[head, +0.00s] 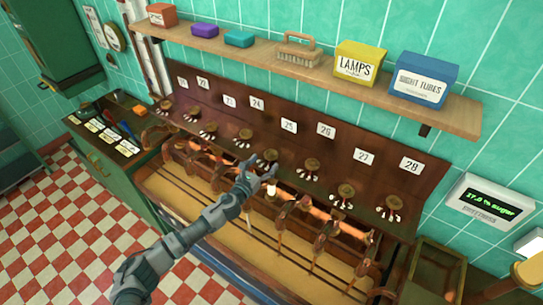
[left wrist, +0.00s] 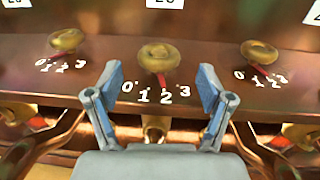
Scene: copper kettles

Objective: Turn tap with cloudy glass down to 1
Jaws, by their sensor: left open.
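A row of brass tap knobs with red pointers and 0 to 3 scales runs along a brown copper panel (head: 215,95) under number plates. My left gripper (head: 262,175) is open and empty, just below the knob (head: 270,155) under plate 25. In the left wrist view its fingers (left wrist: 160,90) stand apart on both sides of that knob's scale, and the knob (left wrist: 160,57) lies beyond the fingertips, untouched. Its red pointer is toward 2. A whitish glass-like piece (head: 271,190) shows below the gripper; I cannot tell for sure if it is cloudy glass. The right gripper is not in view.
Neighbouring knobs (left wrist: 67,40) (left wrist: 260,52) stand close on both sides. Several pipes and spouts (head: 320,240) stick out below the panel. A wooden shelf (head: 300,72) with boxes and a brush hangs above. A display (head: 490,205) is at the right.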

